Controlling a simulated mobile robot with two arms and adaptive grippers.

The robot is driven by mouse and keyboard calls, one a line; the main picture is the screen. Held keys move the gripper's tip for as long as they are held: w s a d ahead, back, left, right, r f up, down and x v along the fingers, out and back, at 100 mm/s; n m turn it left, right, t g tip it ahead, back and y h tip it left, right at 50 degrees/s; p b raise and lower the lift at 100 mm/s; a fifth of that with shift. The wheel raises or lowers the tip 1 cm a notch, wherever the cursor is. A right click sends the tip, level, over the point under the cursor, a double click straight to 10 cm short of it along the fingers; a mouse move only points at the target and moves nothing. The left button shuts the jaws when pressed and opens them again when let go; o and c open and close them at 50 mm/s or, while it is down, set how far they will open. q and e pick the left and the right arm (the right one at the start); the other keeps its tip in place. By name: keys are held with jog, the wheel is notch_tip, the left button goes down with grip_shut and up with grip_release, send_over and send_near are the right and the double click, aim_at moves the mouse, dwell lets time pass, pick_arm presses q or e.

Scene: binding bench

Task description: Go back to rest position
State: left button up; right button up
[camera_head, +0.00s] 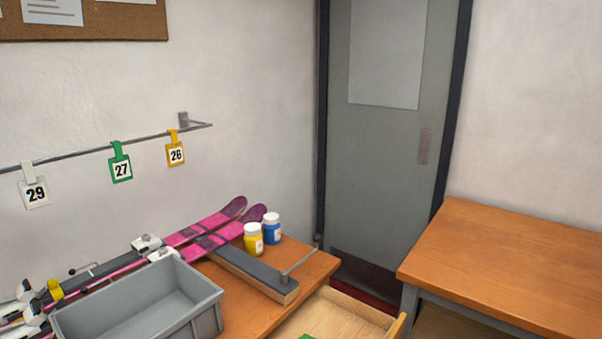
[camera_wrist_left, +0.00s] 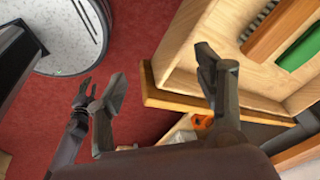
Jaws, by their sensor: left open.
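My left gripper (camera_wrist_left: 162,70) shows in the left wrist view, its two fingers spread wide with nothing between them. It hangs over the red floor beside the front edge of an open wooden drawer (camera_wrist_left: 178,97); the right finger overlaps the drawer edge in the picture. A smaller, dark gripper, apparently my right one (camera_wrist_left: 86,92), shows farther off to the left; whether its fingers are apart is unclear. Neither gripper shows in the head view.
The open drawer (camera_head: 352,309) juts from the bench (camera_head: 325,265). On the bench are a grey bin (camera_head: 207,306), pink skis (camera_head: 215,240), a yellow jar (camera_head: 253,240) and a blue jar (camera_head: 272,230). Another table (camera_head: 520,260) stands right, past a door (camera_head: 380,150).

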pick_arm(q)
jog(key=s+a+n+t+y, duration=0.2)
jog(key=s+a+n+y, duration=0.1)
jog(key=s+a+n, duration=1.05)
notch_tip(320, 180, down, 26)
jog(key=s+d+n+g, duration=0.1)
jog(key=s+n, duration=0.1)
jog(key=s+a+f+g, duration=0.1)
jog(key=s+a+f, duration=0.1)
jog(key=s+f, duration=1.4)
jog(key=shift+s+a+f+g, duration=0.15)
jog(key=shift+s+a+g, duration=0.2)
jog(key=shift+s, duration=0.1)
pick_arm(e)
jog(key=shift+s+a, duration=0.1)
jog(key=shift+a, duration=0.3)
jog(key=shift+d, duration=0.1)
